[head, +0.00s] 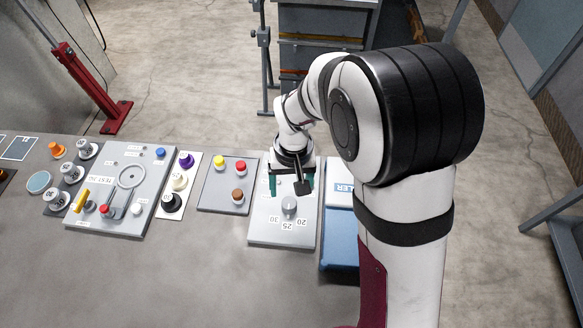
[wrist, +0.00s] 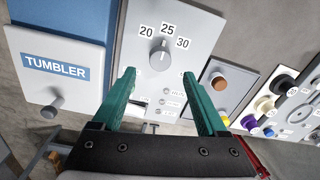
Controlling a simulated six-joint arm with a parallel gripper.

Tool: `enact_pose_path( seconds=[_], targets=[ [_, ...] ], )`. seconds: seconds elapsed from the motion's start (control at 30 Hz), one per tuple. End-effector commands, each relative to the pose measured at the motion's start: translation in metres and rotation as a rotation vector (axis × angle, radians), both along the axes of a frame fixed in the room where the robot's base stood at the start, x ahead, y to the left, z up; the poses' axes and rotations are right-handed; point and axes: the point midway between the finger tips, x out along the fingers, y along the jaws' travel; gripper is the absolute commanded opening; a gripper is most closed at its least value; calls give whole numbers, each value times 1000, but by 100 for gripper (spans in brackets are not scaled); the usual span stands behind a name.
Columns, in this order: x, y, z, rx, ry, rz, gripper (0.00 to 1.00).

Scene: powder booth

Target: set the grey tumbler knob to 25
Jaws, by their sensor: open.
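A grey knob (wrist: 160,52) stands on a pale panel (wrist: 195,40) with the numbers 20, 25 and 30 around it. A thin light line on the knob seems to point at about 25, though it is small. In the head view the knob (head: 289,205) sits just nearer the camera than my gripper (head: 290,192). My gripper (wrist: 159,73) is open, with two teal fingers apart and nothing between them. The fingers are above the panel, and the knob shows beyond their tips in the wrist view. I cannot tell their exact height.
A blue box with a white lid (wrist: 72,88) labelled TUMBLER, with its own grey handle (wrist: 53,107), stands beside the panel; my arm partly hides it. A panel with red, yellow and brown buttons (head: 222,196) is left. Bare bench (head: 190,285) lies in front.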

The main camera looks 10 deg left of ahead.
Motion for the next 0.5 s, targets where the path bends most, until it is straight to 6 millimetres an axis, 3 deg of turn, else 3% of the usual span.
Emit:
enact_pose_path(
  seconds=[0.1,0.2,0.33,0.5],
  targets=[
    [2,-1,40,2,-7,0,76],
    [1,-2,66,2,-6,0,76],
    [1,-3,88,1,-3,0,76],
    [0,-4,97,0,1,0,76]
  ],
)
